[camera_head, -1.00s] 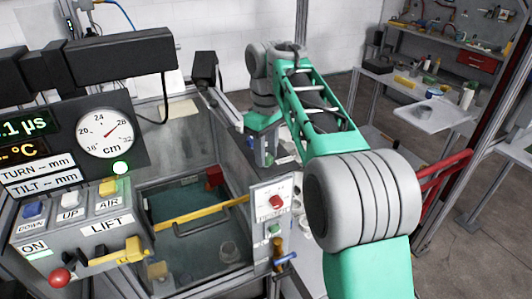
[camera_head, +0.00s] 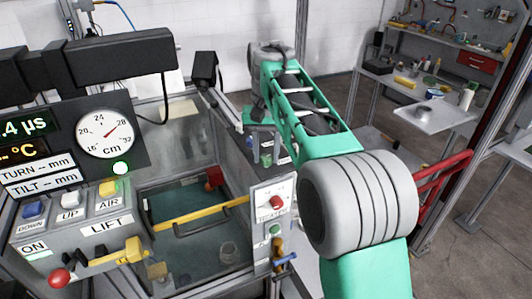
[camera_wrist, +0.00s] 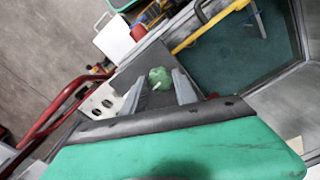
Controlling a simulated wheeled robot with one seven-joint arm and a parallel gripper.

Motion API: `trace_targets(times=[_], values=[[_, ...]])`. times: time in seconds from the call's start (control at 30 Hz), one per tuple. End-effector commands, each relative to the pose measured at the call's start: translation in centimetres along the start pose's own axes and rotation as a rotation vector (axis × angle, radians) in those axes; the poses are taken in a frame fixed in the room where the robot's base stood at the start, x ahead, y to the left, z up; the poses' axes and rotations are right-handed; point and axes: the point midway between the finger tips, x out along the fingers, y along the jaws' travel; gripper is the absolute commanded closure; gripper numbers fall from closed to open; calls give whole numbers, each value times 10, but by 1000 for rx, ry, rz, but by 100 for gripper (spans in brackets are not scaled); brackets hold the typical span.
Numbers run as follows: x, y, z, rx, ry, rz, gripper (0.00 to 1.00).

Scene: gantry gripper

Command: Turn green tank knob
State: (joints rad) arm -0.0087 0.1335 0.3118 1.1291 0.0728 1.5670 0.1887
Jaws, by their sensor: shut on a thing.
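The green tank knob (camera_wrist: 160,77) is a round knob with a pale bar-shaped pointer, seen from above in the wrist view. My gripper (camera_wrist: 158,88) has its two grey fingers on either side of it and is shut on it. In the head view my green arm reaches from the lower right to the far side of the tank. There the fingers and their grip on the knob are too small or hidden to make out.
Red rails (camera_head: 445,170) run right of my arm. A control box (camera_head: 75,235) is at the left.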

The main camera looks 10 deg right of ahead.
Motion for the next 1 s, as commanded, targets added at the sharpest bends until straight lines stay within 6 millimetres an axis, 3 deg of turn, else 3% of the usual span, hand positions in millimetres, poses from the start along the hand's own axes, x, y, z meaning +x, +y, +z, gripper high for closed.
trace_targets(times=[0.3,0.8,0.83,1.0], values=[[0,0,0,120,-1,0,100],[0,0,0,141,-1,0,100],[0,0,0,140,-1,0,65],[0,0,0,140,-1,0,51]])
